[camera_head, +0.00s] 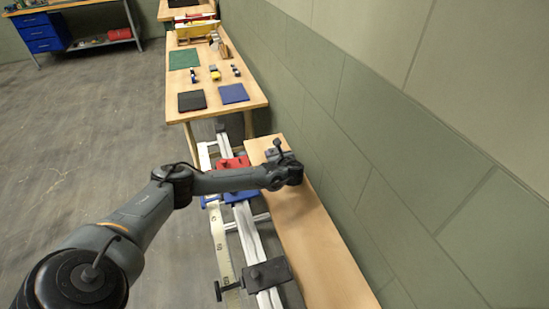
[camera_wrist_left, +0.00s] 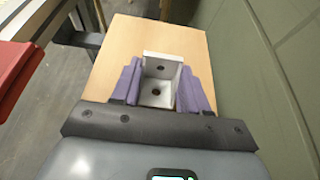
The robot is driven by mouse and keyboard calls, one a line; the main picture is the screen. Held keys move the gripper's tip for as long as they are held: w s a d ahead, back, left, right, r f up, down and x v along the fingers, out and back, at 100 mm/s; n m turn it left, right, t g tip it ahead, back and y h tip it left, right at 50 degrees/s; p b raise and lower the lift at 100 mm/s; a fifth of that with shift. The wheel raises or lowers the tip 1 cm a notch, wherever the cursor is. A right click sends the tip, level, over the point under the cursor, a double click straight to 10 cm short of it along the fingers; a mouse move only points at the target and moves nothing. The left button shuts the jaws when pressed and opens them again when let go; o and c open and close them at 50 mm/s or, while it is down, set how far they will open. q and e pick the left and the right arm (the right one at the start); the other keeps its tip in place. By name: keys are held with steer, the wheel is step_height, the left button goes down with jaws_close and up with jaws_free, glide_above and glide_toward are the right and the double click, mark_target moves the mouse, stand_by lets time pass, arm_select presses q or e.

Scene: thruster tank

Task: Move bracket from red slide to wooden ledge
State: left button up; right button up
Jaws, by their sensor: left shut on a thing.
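The bracket (camera_wrist_left: 160,85) is a pale grey angle piece with a round hole in each visible face. My left gripper (camera_wrist_left: 161,90) is shut on it between purple finger pads. In the head view my left gripper (camera_head: 279,153) is over the far end of the wooden ledge (camera_head: 318,250), and I cannot make out the bracket there. The ledge also fills the area behind the bracket in the wrist view (camera_wrist_left: 120,55). I cannot tell whether the bracket touches it. The red slide (camera_head: 234,163) is left of the ledge, and its edge shows in the wrist view (camera_wrist_left: 15,75). My right gripper is not in view.
A rail frame with a dark clamp block (camera_head: 266,275) runs along the ledge's left side. A green-grey wall (camera_head: 400,170) stands close on the right. A wooden table (camera_head: 212,105) with mats and small parts is beyond. The near part of the ledge is clear.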

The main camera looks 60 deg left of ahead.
arm_select(q)
steer(key=shift+f, duration=0.45)
steer(key=o, duration=1.1)
steer(key=shift+f, duration=0.15)
steer(key=shift+c, duration=0.2)
steer(key=shift+d+r, duration=0.15)
steer(key=shift+r, duration=0.15)
steer(key=p+v, duration=0.3)
steer(key=v, duration=0.7)
steer(key=shift+s+d, duration=0.1)
steer(key=shift+d, duration=0.15)
steer(key=shift+s+d+r, duration=0.15)
steer(key=shift+d+r, duration=0.1)
steer(key=shift+d, duration=0.3)
